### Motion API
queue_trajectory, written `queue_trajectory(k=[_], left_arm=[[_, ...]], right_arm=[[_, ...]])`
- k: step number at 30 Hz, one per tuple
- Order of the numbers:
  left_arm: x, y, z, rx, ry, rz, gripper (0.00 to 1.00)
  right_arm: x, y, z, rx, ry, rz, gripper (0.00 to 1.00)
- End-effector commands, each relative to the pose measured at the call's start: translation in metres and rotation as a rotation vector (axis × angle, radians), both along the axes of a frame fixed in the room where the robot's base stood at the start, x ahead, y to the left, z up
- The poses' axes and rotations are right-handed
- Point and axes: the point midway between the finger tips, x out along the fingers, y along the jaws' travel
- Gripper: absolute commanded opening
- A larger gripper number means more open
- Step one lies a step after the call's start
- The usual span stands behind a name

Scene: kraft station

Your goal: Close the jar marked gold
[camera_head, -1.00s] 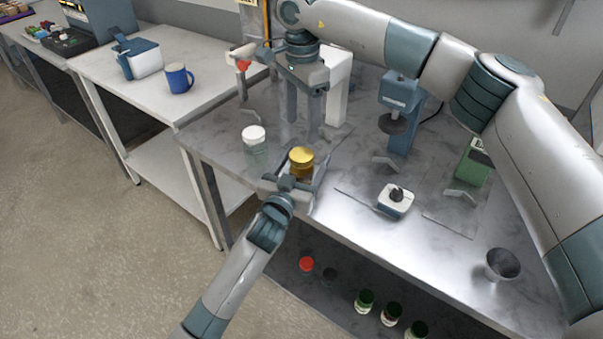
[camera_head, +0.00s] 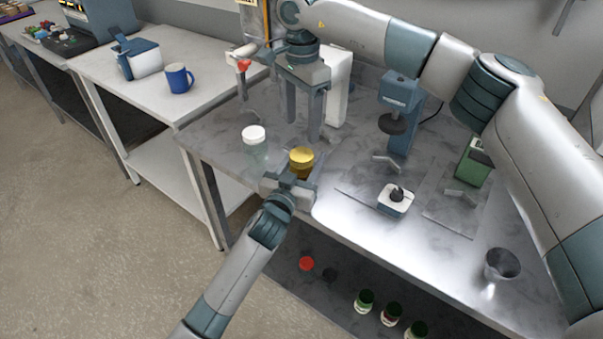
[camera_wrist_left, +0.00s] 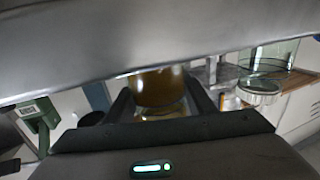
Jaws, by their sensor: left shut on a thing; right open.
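The gold jar (camera_head: 301,161) has a gold top over an amber body and stands upright near the table's front left edge. I cannot tell whether its top is a seated lid. My left gripper (camera_head: 296,180) is shut on its lower body, which the fingers partly hide. In the left wrist view the amber jar (camera_wrist_left: 158,88) shows between the two dark fingers. My right gripper (camera_head: 305,112) is open and empty, fingers pointing down, behind and above the gold jar.
A white-lidded glass jar (camera_head: 254,138) stands just left of the gold jar. A small white device (camera_head: 396,199), a blue stand (camera_head: 402,105), a green device (camera_head: 475,163) and a metal cup (camera_head: 502,265) are to the right. Several lidded containers sit below the table's front edge.

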Motion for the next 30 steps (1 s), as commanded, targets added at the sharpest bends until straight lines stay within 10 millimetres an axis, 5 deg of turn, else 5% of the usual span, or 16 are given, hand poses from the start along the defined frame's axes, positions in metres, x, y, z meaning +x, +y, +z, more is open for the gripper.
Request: queue_trajectory(k=[18, 30], left_arm=[[-0.0002, 0.0002, -0.0007, 0.0, 0.001, 0.0, 0.0], [-0.0001, 0.0003, -0.0009, 0.001, 0.002, 0.0, 0.0]], right_arm=[[0.0, -0.0002, 0.0, 0.0, 0.0, 0.645, 0.6], [0.0, -0.0002, 0.0, 0.0, 0.0, 0.725, 0.6]])
